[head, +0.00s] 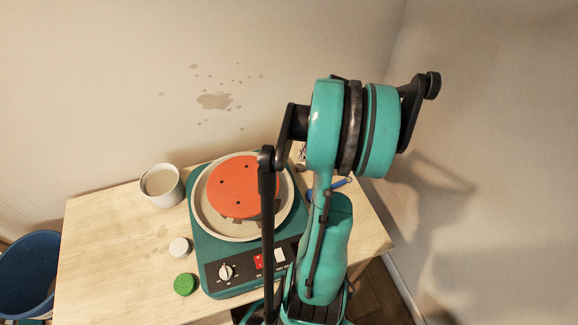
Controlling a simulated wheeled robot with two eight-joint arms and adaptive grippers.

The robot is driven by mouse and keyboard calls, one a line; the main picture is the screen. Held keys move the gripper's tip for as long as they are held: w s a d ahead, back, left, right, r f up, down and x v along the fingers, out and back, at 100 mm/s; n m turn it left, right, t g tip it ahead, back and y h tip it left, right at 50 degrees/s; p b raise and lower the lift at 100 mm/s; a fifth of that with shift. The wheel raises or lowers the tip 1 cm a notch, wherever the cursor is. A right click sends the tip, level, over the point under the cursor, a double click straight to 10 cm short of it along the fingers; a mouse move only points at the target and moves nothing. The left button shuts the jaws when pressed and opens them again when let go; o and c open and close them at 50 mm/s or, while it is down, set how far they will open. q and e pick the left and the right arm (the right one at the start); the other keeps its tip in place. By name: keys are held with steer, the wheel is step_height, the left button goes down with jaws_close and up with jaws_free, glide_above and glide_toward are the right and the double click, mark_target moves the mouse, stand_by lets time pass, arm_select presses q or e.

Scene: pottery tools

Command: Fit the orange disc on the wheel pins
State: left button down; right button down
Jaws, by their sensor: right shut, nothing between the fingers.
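The orange disc (237,180), with several small dark holes, lies over the pale round pan of the pottery wheel (207,255). It sits toward the back of the pan, and dark patches show on the pan in front of it. The pins cannot be made out, so I cannot tell whether the disc is seated or tilted. My right arm rises in front of the wheel's right side and covers part of it. My right gripper is shut and empty, its fingers mostly hidden by the arm. My left gripper is not in view.
A cream mug (161,186) stands left of the wheel. A white lid (180,248) and a green lid (185,284) lie at its front left. A blue-handled tool (342,184) is partly hidden behind my arm. A blue bin (28,274) stands left of the wooden table (105,245).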

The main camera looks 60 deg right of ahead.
mark_target(276, 175)
steer(key=b+x, duration=0.3)
steer(key=x, duration=0.7)
steer(key=w+a, duration=0.2)
steer(key=shift+w+a+r+b, duration=0.15)
steer(key=shift+w+b, duration=0.1)
steer(key=shift+b, duration=0.15)
steer(key=shift+w+a, duration=0.15)
steer(key=shift+w, duration=0.05)
steer(key=shift+w+a, duration=0.1)
steer(key=shift+w+a, duration=0.75)
steer(key=shift+d+r, duration=0.1)
steer(key=v, duration=1.2)
